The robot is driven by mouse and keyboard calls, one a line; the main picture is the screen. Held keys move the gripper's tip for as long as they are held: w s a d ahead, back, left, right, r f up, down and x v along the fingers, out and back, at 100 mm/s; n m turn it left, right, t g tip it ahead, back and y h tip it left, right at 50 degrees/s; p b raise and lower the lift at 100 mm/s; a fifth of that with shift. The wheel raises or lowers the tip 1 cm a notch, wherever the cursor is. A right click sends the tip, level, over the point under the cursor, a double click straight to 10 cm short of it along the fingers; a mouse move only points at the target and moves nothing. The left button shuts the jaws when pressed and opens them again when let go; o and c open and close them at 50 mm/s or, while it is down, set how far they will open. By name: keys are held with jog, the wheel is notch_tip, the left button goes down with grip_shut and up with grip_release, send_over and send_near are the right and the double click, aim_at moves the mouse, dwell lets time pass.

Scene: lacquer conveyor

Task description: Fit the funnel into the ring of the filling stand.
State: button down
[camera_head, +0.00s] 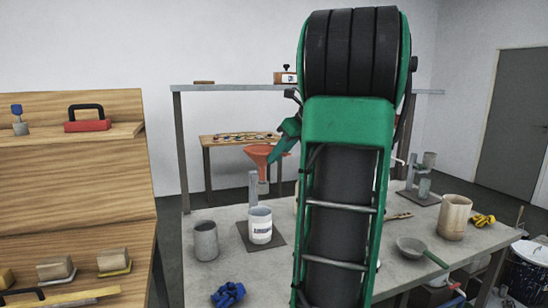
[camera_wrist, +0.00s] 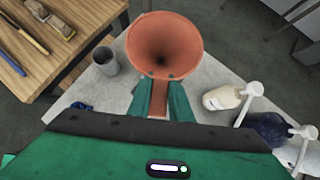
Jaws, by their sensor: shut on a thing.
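An orange funnel (camera_head: 258,152) is upright, wide mouth up, above the back left of the grey table. My gripper (camera_head: 283,143) is shut on its side near the rim. The wrist view shows the green fingers (camera_wrist: 167,88) at the funnel (camera_wrist: 164,45), and I look down into its mouth. The filling stand has a grey post (camera_head: 253,188) on a dark base plate (camera_head: 243,233). The funnel's lower end is over or close beside the post's top. I cannot tell whether it touches the ring, which is not clearly visible. A white labelled can (camera_head: 260,228) stands on the base.
A grey cup (camera_head: 205,241) stands left of the stand. A blue clamp-like object (camera_head: 228,294) lies at the front. A similar stand (camera_head: 423,187), a beige pot (camera_head: 454,217) and a grey pan (camera_head: 412,248) are at right. Pump bottles (camera_wrist: 222,97) show in the wrist view.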

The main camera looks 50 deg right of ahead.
notch_tip(320, 180, down, 6)
dwell(2.7)
jog(key=c, duration=1.5)
grip_release()
jog(key=shift+f, duration=0.1)
jog(key=shift+c, duration=0.2)
jog(key=v, duration=1)
jog(key=shift+s+r, duration=0.2)
jog(key=shift+r, duration=0.05)
